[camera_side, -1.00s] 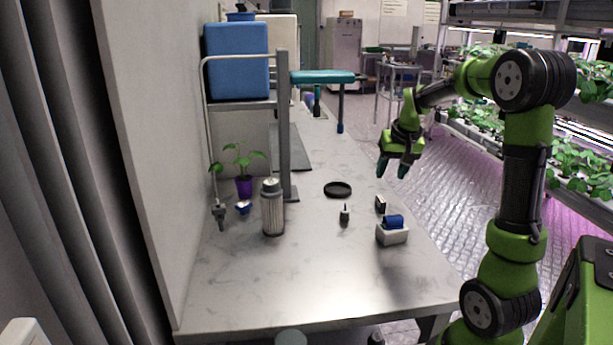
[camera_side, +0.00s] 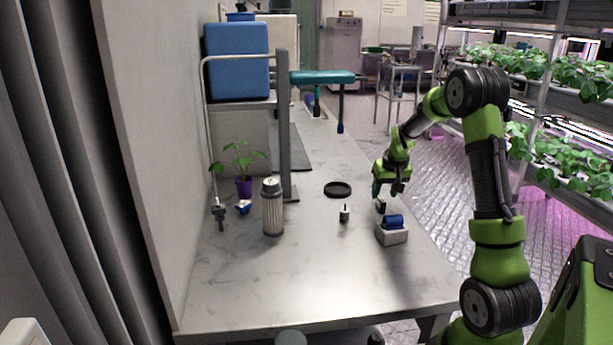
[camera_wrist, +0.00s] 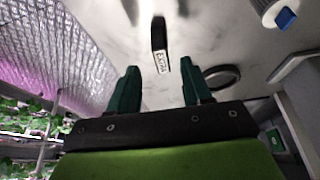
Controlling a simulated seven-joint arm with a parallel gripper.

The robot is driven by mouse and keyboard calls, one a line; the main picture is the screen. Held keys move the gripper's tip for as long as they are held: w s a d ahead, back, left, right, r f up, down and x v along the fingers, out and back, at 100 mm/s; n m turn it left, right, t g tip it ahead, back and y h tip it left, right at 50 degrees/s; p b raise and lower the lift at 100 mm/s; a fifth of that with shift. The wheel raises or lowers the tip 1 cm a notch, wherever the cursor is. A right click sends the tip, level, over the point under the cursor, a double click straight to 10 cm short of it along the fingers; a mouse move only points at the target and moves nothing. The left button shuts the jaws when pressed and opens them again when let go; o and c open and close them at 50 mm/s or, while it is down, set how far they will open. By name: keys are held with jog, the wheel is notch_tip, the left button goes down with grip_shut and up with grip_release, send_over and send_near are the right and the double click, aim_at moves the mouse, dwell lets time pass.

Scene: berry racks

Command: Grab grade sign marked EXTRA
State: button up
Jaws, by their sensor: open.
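The grade sign (camera_wrist: 160,62) is a small black piece with a white face lettered EXTRA. In the wrist view it lies at upper centre, beyond my fingertips and between their lines. In the side view the sign (camera_side: 381,206) stands near the table's right edge, partly hidden by my gripper (camera_side: 388,190). My gripper (camera_wrist: 160,80) is open, with its two dark green fingers apart and nothing between them. It is just above the sign. Whether a finger touches the sign cannot be told.
A small dark-tipped bottle (camera_side: 344,214) and a black round dish (camera_side: 338,189) are to the left. A ribbed cylinder (camera_side: 272,210) stands farther left. The front of the table (camera_side: 300,285) is clear.

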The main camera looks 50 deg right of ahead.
aim_at(381, 199)
jog(key=x, duration=0.4)
jog(key=shift+w+a+f, duration=0.1)
jog(key=shift+f, duration=0.2)
jog(key=shift+c, duration=0.2)
grip_shut()
